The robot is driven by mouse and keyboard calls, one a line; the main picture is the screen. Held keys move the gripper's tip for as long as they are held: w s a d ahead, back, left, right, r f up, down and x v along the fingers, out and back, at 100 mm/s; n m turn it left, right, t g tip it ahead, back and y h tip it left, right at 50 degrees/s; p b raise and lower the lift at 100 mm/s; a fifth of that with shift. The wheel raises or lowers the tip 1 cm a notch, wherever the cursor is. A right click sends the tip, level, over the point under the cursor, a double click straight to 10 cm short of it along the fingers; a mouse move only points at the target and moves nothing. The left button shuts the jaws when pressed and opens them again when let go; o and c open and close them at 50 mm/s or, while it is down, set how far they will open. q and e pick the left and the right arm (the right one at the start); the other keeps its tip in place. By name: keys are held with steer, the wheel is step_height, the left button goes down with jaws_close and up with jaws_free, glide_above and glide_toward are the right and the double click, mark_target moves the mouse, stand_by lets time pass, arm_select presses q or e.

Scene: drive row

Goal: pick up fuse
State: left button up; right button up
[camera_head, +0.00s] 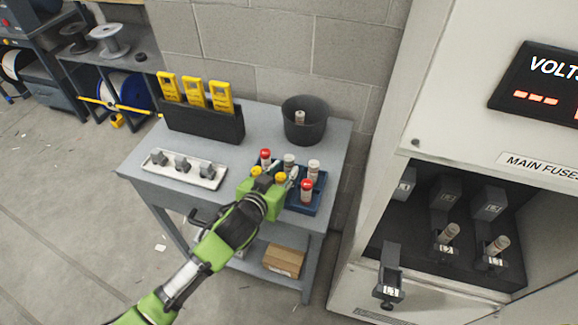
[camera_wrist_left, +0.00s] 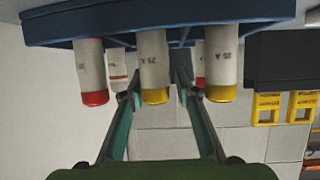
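Several fuses stand upright in a blue tray (camera_head: 318,200) on the grey cart. They have pale bodies with red, yellow or grey ends. My left gripper (camera_head: 276,181) is at the tray's front, open, with its fingers either side of a yellow-ended fuse (camera_wrist_left: 155,65). In the left wrist view, which looks upside down, the gripper (camera_wrist_left: 158,90) spans this fuse; whether a finger touches it I cannot tell. Another yellow-ended fuse (camera_wrist_left: 221,62) and a red-ended fuse (camera_wrist_left: 92,70) are on either side. My right gripper is not in view.
A dark bin (camera_head: 304,130) holding a fuse, a white strip (camera_head: 183,170) with grey blocks and a black holder (camera_head: 205,122) with yellow meters share the cart top. The open fuse cabinet (camera_head: 440,240) is on the right. A cardboard box (camera_head: 284,260) sits on the lower shelf.

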mark_target(287, 167)
arm_select(q)
steer(key=shift+x, duration=2.4)
steer(key=shift+a, duration=0.1)
jaws_close()
